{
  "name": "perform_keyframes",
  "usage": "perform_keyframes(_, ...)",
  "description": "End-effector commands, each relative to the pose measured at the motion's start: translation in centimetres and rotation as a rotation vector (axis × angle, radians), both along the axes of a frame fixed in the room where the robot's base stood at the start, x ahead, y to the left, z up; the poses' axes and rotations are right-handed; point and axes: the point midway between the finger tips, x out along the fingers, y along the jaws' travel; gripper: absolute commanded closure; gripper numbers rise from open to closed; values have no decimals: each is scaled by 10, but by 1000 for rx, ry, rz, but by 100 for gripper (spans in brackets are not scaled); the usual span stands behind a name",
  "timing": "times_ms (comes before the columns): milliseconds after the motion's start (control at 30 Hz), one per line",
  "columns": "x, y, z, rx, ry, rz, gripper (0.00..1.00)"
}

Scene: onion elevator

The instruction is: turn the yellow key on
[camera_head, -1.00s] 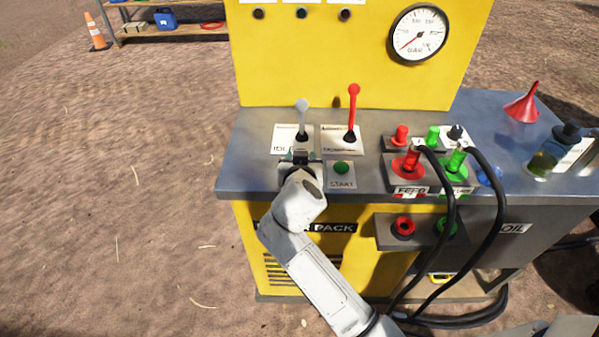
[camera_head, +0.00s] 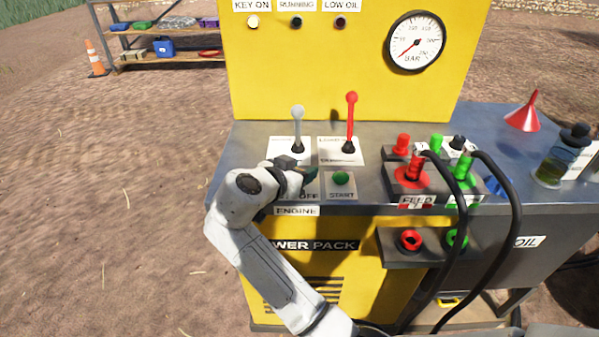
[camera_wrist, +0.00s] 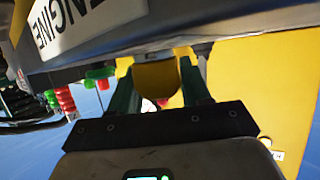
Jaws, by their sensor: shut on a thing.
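The yellow key (camera_wrist: 156,75) shows in the wrist view between the two green fingers of my gripper (camera_wrist: 160,88), which are shut on it. In the head view my gripper (camera_head: 308,173) is over the engine panel, just left of the green START button (camera_head: 341,179). The key itself is hidden there behind my gripper and wrist. Part of an OFF label shows below the gripper. The KEY ON lamp (camera_head: 253,22) at the top left of the yellow panel glows pale.
A grey lever (camera_head: 298,130) and a red lever (camera_head: 350,123) stand upright just behind my gripper. Red and green hose couplings (camera_head: 413,167) with black hoses are to the right. The RUNNING (camera_head: 297,22) and LOW OIL (camera_head: 341,22) lamps are dark.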

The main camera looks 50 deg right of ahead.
Motion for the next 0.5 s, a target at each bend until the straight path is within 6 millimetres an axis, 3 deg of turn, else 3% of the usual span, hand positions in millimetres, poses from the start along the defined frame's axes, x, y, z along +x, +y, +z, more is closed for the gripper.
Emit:
perform_keyframes(367, 0, 0, -1, 2, 2, -2, 83)
perform_keyframes(400, 0, 0, -1, 2, 2, -2, 49)
perform_keyframes(500, 0, 0, -1, 2, 2, -2, 39)
